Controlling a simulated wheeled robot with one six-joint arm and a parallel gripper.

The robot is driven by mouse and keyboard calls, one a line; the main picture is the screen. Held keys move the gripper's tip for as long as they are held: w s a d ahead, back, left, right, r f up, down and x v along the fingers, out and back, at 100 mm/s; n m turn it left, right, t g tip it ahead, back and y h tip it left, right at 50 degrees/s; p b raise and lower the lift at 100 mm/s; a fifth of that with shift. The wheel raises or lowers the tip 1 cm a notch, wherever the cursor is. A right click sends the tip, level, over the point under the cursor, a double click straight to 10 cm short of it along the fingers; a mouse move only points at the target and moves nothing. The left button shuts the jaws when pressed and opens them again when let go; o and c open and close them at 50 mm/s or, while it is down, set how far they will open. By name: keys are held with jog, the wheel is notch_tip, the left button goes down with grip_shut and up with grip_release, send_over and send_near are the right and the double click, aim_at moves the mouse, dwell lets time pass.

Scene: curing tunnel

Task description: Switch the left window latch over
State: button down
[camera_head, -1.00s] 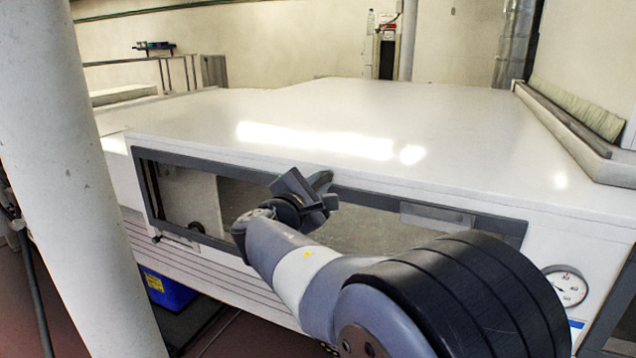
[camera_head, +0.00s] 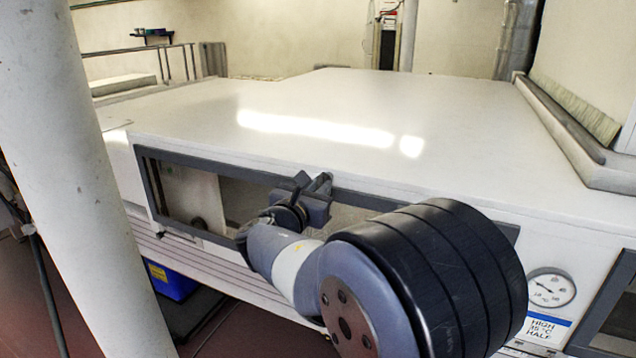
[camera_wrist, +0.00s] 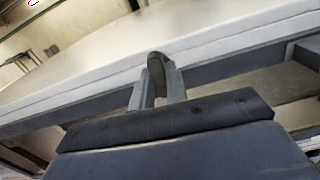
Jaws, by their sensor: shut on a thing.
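The long window in the machine's front has a dark grey frame (camera_head: 150,190). My gripper (camera_head: 318,192) is at the frame's upper edge, near the middle of the window. In the wrist view, the dark latch handle (camera_wrist: 156,72) sits between my gripper's two grey fingers (camera_wrist: 159,88), its rounded tip showing past them. The fingers are shut on it. The rest of the latch is hidden by the fingers and gripper body. In the head view, my arm covers the window's right part.
A thick white post (camera_head: 75,170) stands close on the left. The machine's white top (camera_head: 300,100) is clear. A round gauge (camera_head: 551,289) and a label (camera_head: 541,331) are at the right. A blue bin (camera_head: 172,281) is on the floor below.

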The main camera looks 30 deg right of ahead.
jog(key=shift+n, duration=0.4)
jog(key=c, duration=1.4)
grip_release()
jog(key=shift+a, duration=0.1)
jog(key=b+v, duration=0.2)
jog(key=v, duration=0.8)
jog(key=shift+s+a, duration=0.2)
jog(key=shift+s, duration=0.1)
jog(key=shift+w+d, duration=0.1)
jog(key=p+x, duration=0.2)
jog(key=x, duration=0.8)
jog(key=shift+w+d, duration=0.2)
jog(key=shift+d, duration=0.05)
